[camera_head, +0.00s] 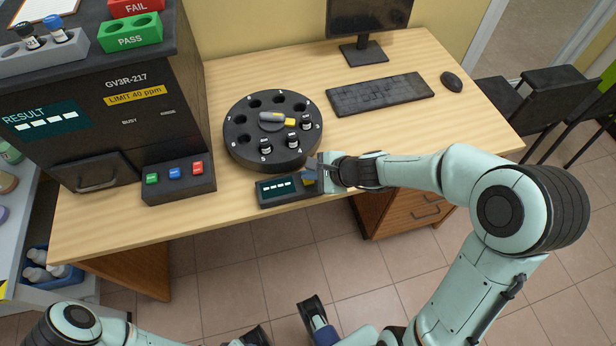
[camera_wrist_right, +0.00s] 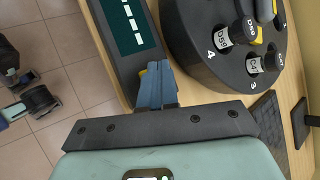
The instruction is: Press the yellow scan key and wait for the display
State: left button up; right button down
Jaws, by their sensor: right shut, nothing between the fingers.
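The scan unit (camera_head: 270,199) is a dark box at the desk's front edge. Its display (camera_head: 279,186) is lit with white dashes, and it also shows in the right wrist view (camera_wrist_right: 128,27). The yellow scan key (camera_wrist_right: 142,74) shows as a small sliver beside my fingertips, mostly hidden. My right gripper (camera_head: 313,170) is shut and empty, its blue fingertips (camera_wrist_right: 152,77) at the key. I cannot tell whether they touch or press it. Parts of my left arm show at the bottom edge, and its jaws are unclear.
A round black carousel (camera_head: 237,151) with numbered slots and several vials stands just behind the scan unit. An analyser (camera_head: 95,110) with a RESULT display is at left, with a green, blue and red button box (camera_head: 180,190) in front. A keyboard (camera_head: 380,95) and monitor stand behind.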

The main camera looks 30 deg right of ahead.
jog(key=shift+f, duration=0.2)
dwell(0.5)
jog(key=shift+r+p, duration=0.7)
jog(key=shift+r, duration=0.25)
notch_tip(320, 180, up, 5)
jog(key=p, duration=0.4)
jog(key=shift+p, duration=0.35)
